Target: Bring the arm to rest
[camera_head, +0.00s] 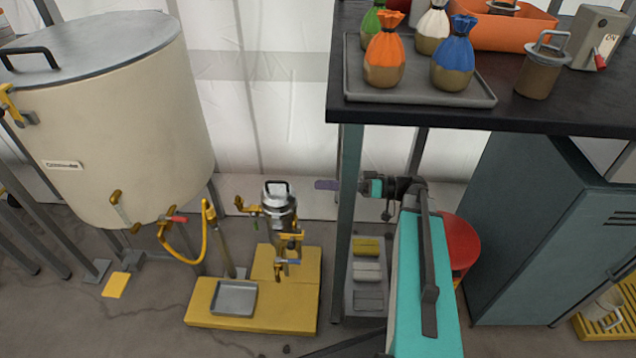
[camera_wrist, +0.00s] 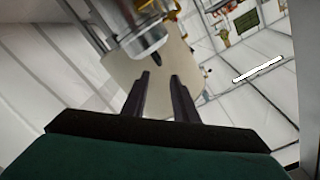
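My teal arm (camera_head: 420,275) rises at the lower middle of the head view and bends left at its top, under the black tabletop. My gripper (camera_wrist: 160,75) shows in the wrist view as two dark fingers, spread apart with nothing between them. In the head view the wrist points left near a teal table leg (camera_head: 347,215), which hides part of it. Beyond the fingers in the wrist view are a metal canister (camera_wrist: 137,38) and the cream tank (camera_wrist: 178,62). I cannot tell the exact gap to either.
The black table (camera_head: 430,115) overhangs the wrist and bears a grey tray (camera_head: 420,92) with several tied sacks. A metal vessel (camera_head: 279,200) stands over a yellow platform (camera_head: 255,318) to the left. A red stool (camera_head: 461,243) and a teal cabinet (camera_head: 535,230) are right of the arm.

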